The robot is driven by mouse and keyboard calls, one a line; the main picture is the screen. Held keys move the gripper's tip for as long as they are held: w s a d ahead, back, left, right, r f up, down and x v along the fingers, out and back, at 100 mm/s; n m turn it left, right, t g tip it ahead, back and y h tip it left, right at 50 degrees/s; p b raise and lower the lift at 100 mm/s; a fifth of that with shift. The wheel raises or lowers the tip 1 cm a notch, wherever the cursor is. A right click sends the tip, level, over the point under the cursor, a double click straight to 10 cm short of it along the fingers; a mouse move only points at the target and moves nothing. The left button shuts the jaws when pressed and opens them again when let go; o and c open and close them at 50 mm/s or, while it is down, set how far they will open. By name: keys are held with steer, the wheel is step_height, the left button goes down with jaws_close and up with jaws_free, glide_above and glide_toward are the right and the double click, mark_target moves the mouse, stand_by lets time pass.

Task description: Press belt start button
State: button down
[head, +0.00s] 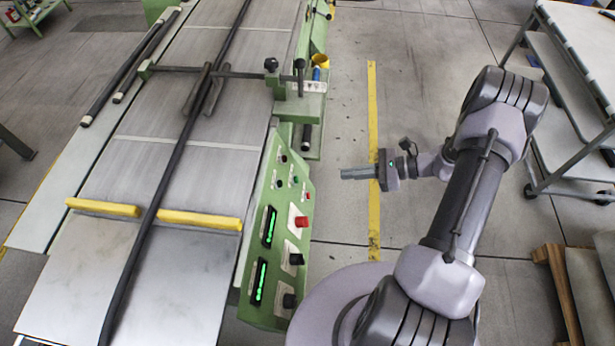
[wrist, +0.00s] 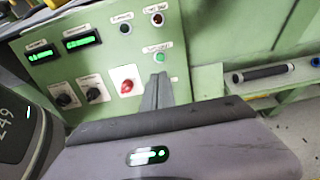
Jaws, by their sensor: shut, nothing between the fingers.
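The green control panel (head: 264,212) stands at the side of the belt line. In the wrist view a small round green button (wrist: 159,57) with a white label above it sits on the panel's face; it also shows, small, in the head view (head: 294,181). The label's words are too blurred to read. My gripper (head: 343,173) is shut and empty, level, pointing left at the panel with a gap between them in the head view. In the wrist view my fingertips (wrist: 158,78) appear just below the green button and do not cover it.
A red knob (wrist: 126,87), black knobs (wrist: 93,94), a black button (wrist: 125,28), a reddish button (wrist: 158,19) and two lit displays (wrist: 82,41) share the panel. The belt (head: 110,250) carries a long black rod. A grey cart (head: 575,110) stands at right.

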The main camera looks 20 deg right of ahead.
mark_target(297, 180)
steer(key=b+x, duration=0.3)
steer(key=x, duration=1)
steer(key=shift+s+b, duration=0.1)
steer(key=shift+b, duration=0.3)
